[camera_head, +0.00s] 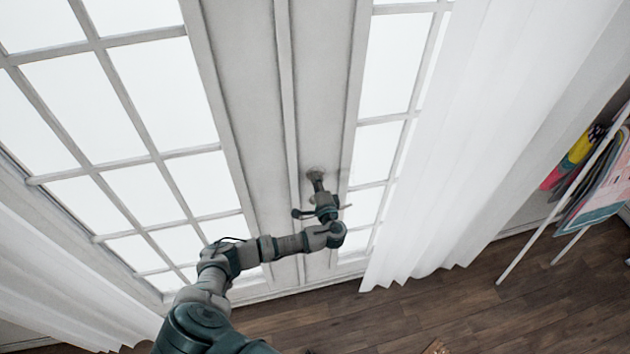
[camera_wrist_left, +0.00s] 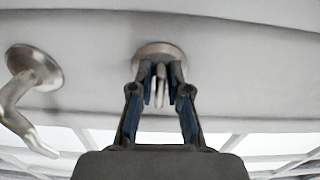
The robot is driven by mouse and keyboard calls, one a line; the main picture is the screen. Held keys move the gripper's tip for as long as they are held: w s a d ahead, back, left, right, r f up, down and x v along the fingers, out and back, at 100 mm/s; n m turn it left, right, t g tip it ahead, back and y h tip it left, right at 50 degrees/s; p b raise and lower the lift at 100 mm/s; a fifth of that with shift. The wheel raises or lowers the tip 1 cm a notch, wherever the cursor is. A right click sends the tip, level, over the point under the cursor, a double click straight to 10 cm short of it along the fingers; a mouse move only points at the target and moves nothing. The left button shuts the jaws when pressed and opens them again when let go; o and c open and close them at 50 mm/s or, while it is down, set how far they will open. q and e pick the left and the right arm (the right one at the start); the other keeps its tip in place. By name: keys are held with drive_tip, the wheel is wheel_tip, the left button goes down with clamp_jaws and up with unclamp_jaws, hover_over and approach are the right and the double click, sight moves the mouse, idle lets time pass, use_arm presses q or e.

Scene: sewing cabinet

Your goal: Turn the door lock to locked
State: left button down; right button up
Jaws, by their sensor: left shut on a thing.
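The white double door (camera_head: 322,100) with glass panes fills the middle of the head view. My left gripper (camera_head: 317,180) is at the door's lock in the head view and largely covers it. In the left wrist view, the lock (camera_wrist_left: 158,50) is a round metal plate with a thin upright thumb-turn. My left gripper (camera_wrist_left: 159,80) has its two fingers on either side of this turn piece, shut on it. A curved metal door handle (camera_wrist_left: 30,80) is on the door to the left of the lock. My right gripper is not in view.
White curtains (camera_head: 480,120) hang at the right and lower left of the door. A rack with colourful cloths (camera_head: 598,180) stands at the far right. The dark wooden floor (camera_head: 450,305) in front of the door is mostly clear.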

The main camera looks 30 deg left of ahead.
use_arm(q)
drive_tip(key=shift+s+d+f+n+b, duration=0.1)
drive_tip(key=shift+d+f+n+b, duration=0.45)
drive_tip(key=shift+b, duration=0.2)
drive_tip(key=shift+a+r, duration=0.1)
idle(1.1)
drive_tip(key=c, duration=1.3)
unclamp_jaws()
drive_tip(key=shift+o, duration=0.2)
drive_tip(key=shift+r, duration=0.15)
drive_tip(key=shift+r, duration=0.1)
drive_tip(key=v, duration=1.2)
